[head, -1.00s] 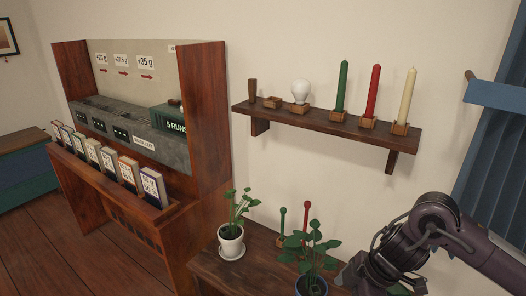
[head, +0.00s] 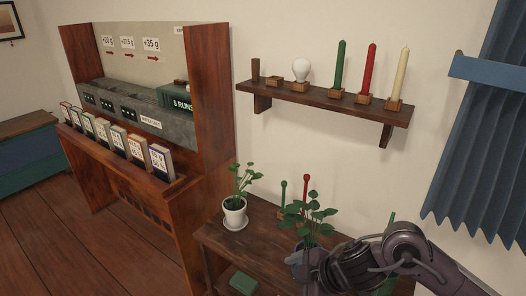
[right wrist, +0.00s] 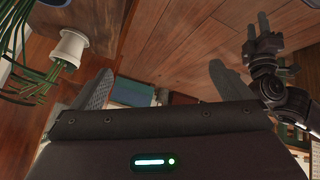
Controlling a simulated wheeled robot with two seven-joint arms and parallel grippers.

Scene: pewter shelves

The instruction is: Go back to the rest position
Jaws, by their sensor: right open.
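My right arm enters the head view at the lower right, in front of the low wooden table (head: 262,254); its gripper is not clearly shown there. In the right wrist view my right gripper (right wrist: 163,88) is open, its two fingers wide apart with nothing between them. In that view my left gripper (right wrist: 256,36) hangs over the wooden floor at the upper right, small and dark. Nothing is seen in it, but its jaw opening is unclear. My left arm is not in the head view.
A potted plant (head: 234,213) and a leafy plant (head: 309,214) stand on the table; my right arm is close to the latter. The wall shelf (head: 330,104) holds candles and a bulb (head: 301,70). A wooden cabinet (head: 207,110) stands left. Floor (head: 60,240) is clear at left.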

